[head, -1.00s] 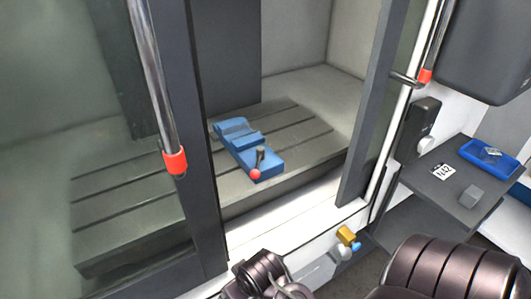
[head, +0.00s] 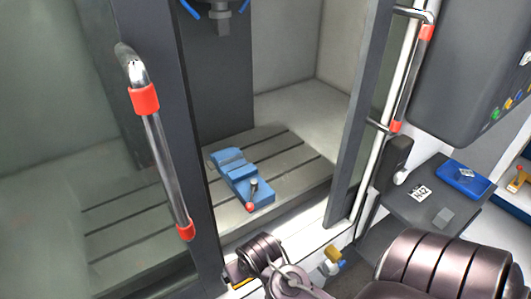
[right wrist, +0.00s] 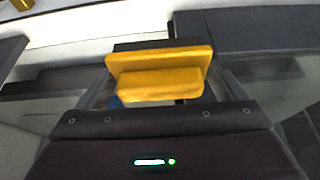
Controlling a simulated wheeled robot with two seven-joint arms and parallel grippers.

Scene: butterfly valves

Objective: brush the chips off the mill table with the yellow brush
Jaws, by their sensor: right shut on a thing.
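The yellow brush (right wrist: 160,68) is held crosswise in my right gripper (right wrist: 158,88) in the right wrist view, with a dark strip along its far edge. In the head view, a small yellow part of the brush (head: 238,281) shows beside my wrist at the bottom, in front of the machine's doorway; the fingers are hidden there. The mill table (head: 290,165) is grey and slotted, inside the machine beyond my right gripper. A blue vise (head: 240,178) with a red-knobbed handle sits on it. I cannot make out chips. My left gripper is out of view.
Door frames with red-ended handles (head: 160,160) stand on both sides of the opening. A spindle (head: 218,15) hangs above the table. At right are a shelf (head: 405,205) with a blue tray (head: 463,177) and grey block, and a yellow-handled fitting (head: 333,254) below the sill.

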